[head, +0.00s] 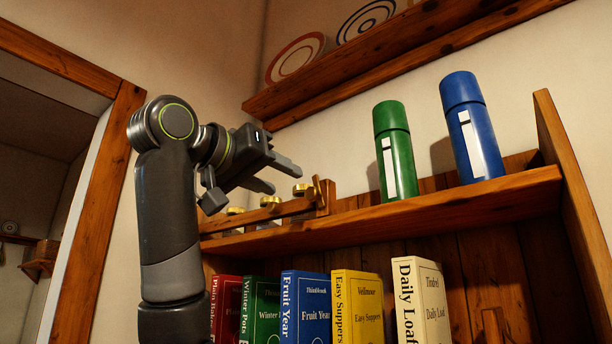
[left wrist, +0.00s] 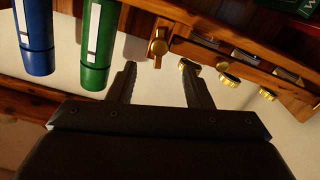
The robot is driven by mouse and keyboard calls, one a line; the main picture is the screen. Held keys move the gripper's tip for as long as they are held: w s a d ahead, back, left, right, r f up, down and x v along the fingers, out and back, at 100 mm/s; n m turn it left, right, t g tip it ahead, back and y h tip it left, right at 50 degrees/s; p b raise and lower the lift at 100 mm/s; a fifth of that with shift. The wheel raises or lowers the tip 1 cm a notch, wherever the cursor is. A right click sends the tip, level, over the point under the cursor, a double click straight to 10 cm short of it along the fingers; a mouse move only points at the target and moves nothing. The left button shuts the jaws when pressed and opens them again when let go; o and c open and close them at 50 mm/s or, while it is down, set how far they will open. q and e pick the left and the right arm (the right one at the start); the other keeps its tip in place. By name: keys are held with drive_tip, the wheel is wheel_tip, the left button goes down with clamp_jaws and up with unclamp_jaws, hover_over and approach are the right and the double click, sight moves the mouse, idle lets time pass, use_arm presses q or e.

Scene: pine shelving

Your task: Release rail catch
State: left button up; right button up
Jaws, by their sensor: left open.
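A wooden rail (head: 285,210) runs along the front of the upper shelf, at its left part. My left gripper (head: 286,178) is open and empty, above and to the left of the catch in the head view. In the left wrist view its two fingers (left wrist: 159,70) point toward the catch, which appears between and just beyond the tips, with no visible contact. My right gripper is not in view.
Several gold-lidded jars (head: 270,201) stand behind the rail. A green bottle (head: 396,150) and a blue bottle (head: 470,130) stand right of the catch. Books (head: 357,306) fill the shelf below. A plate shelf (head: 370,70) hangs above.

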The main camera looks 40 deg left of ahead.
sight(309, 192)
use_arm(q)
drive_tip(key=w+p, duration=0.1)
drive_tip(key=w, duration=0.1)
drive_tip(key=w+p, duration=0.1)
drive_tip(key=w, duration=0.2)
drive_tip(key=w+p, duration=0.1)
drive_tip(key=w, duration=0.2)
drive_tip(key=shift+d, duration=0.3)
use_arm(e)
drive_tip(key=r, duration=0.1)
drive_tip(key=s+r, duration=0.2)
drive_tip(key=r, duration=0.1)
use_arm(q)
drive_tip(key=shift+s, duration=0.1)
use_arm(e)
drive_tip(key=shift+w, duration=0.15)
